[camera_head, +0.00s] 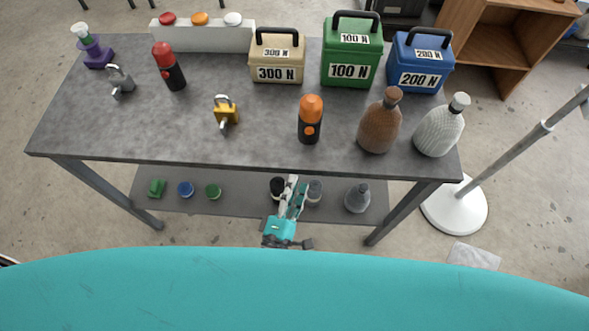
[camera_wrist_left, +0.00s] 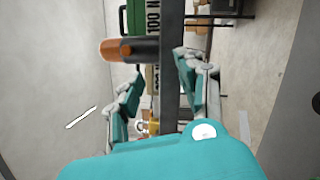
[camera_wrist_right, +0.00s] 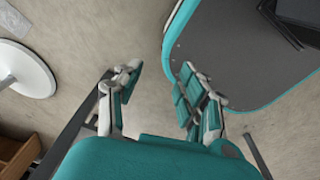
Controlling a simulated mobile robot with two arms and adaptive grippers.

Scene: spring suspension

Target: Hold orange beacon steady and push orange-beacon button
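The orange beacon (camera_head: 311,120) stands upright near the front edge of the grey table, with an orange dome, a black body and a round orange button (camera_head: 309,131) on its front. My left gripper (camera_head: 296,182) is in front of the table edge, apart from the beacon. In the left wrist view the beacon (camera_wrist_left: 130,49) appears on its side beyond my left gripper (camera_wrist_left: 158,68), whose fingers are spread with nothing between them. My right gripper (camera_wrist_right: 160,68) is open and empty over the floor in its wrist view; it is not in the head view.
On the table (camera_head: 80,130), a yellow padlock (camera_head: 226,115) is left of the beacon and a brown bottle (camera_head: 380,122) right of it. A red beacon (camera_head: 168,66) and boxes, including a green box (camera_head: 352,55), stand farther back. A lower shelf (camera_head: 235,207) holds several small items.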

